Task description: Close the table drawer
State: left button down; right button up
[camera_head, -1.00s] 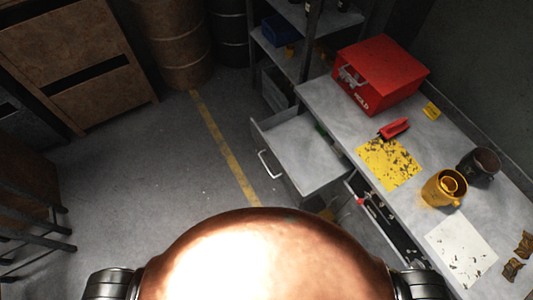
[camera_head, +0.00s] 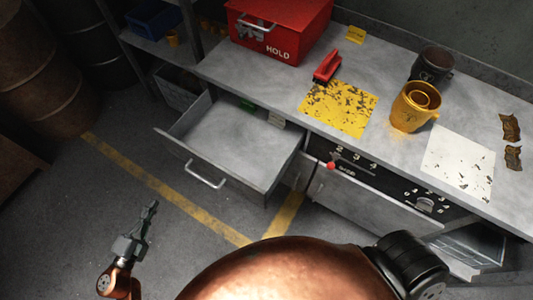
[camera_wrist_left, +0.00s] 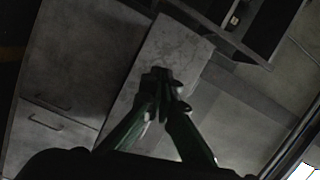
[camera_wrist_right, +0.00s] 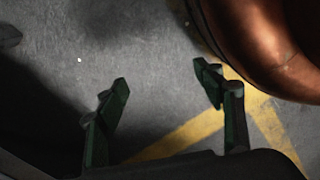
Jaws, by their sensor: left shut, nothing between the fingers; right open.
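The table drawer (camera_head: 219,178) is a grey metal drawer pulled out from the left part of the grey table (camera_head: 390,185). Its bar handle (camera_head: 205,178) is on the front panel. Inside lie a green item and a pale item near the back. My left gripper (camera_head: 151,212) is shut and empty, above the floor, left of and in front of the drawer, apart from it. In the left wrist view its fingertips (camera_wrist_left: 160,85) meet in front of a grey panel. My right gripper (camera_wrist_right: 170,95) is open and empty above the floor with yellow lines; the head view does not show it.
A second compartment (camera_head: 375,200) with knobs stands open to the right. On the table are a red HOLD box (camera_head: 278,30), a red-handled tool (camera_head: 327,67), a yellow mug (camera_head: 412,108) and a dark mug (camera_head: 432,65). Floor in front of the drawer is clear.

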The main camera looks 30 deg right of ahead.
pick_arm(q)
jog(key=s+d+r+m+g+h+b, duration=0.2)
jog(key=s+d+m+g, duration=0.1)
jog(key=d+m, duration=0.2)
jog(key=b, duration=0.3)
send_near(200, 166)
jog(key=shift+g+h, duration=0.3)
jog(key=x, duration=0.3)
jog(key=f+x, duration=0.1)
jog(key=x, duration=0.1)
jog(key=shift+w+d, duration=0.1)
jog(key=shift+w, duration=0.3)
jog(key=shift+w+d+r, duration=0.15)
jog(key=shift+w+d, duration=0.2)
jog(key=shift+d, duration=0.2)
pick_arm(e)
jog(key=w+a+r, duration=0.2)
jog(key=w+r, duration=0.2)
jog(key=r, duration=0.3)
jog(key=shift+a+r, duration=0.2)
jog(key=shift+a, duration=0.05)
jog(key=shift+w, duration=0.1)
